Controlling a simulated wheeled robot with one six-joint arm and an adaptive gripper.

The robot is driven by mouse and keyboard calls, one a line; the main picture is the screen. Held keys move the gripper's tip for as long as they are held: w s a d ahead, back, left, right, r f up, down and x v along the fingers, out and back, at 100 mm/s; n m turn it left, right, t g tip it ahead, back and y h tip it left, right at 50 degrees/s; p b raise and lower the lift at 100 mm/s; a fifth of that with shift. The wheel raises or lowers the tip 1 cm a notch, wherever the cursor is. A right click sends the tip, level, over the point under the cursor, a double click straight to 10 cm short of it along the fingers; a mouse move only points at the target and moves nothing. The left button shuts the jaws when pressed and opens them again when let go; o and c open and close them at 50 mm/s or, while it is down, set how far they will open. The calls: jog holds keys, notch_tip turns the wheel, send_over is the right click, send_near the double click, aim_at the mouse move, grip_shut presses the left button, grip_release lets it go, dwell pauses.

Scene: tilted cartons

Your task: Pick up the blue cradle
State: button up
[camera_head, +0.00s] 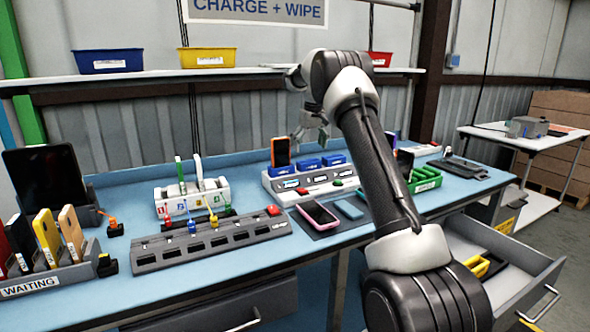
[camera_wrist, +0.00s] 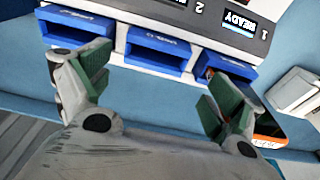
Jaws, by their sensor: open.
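Three blue cradles stand in a row along the back of a white and grey docking station (camera_head: 312,184). In the head view they are the left cradle (camera_head: 283,169), the middle cradle (camera_head: 308,164) and the right cradle (camera_head: 334,159). An orange phone (camera_head: 281,150) stands upright in the left one; the other two look empty. My gripper (camera_head: 312,132) is open and empty above the row. In the wrist view, which is turned round, the middle cradle (camera_wrist: 158,47) lies beyond and between my green-padded fingertips (camera_wrist: 155,85). The fingers overlap the outer two cradles in the picture.
A grey slotted rack (camera_head: 215,242) and a white charging block (camera_head: 190,197) stand left. A pink phone (camera_head: 318,213) lies on a mat in front. A green tray (camera_head: 420,180) stands right. A shelf (camera_head: 150,77) with bins runs behind. An open drawer (camera_head: 510,255) juts out below.

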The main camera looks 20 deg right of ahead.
aim_at(309, 162)
notch_tip(309, 162, down, 2)
jog(key=shift+w, duration=0.1)
jog(key=f, duration=0.5)
jog(key=shift+w+d+f, duration=0.25)
jog(key=shift+w+f, duration=0.05)
jog(key=shift+w, duration=0.1)
jog(key=c, duration=0.9)
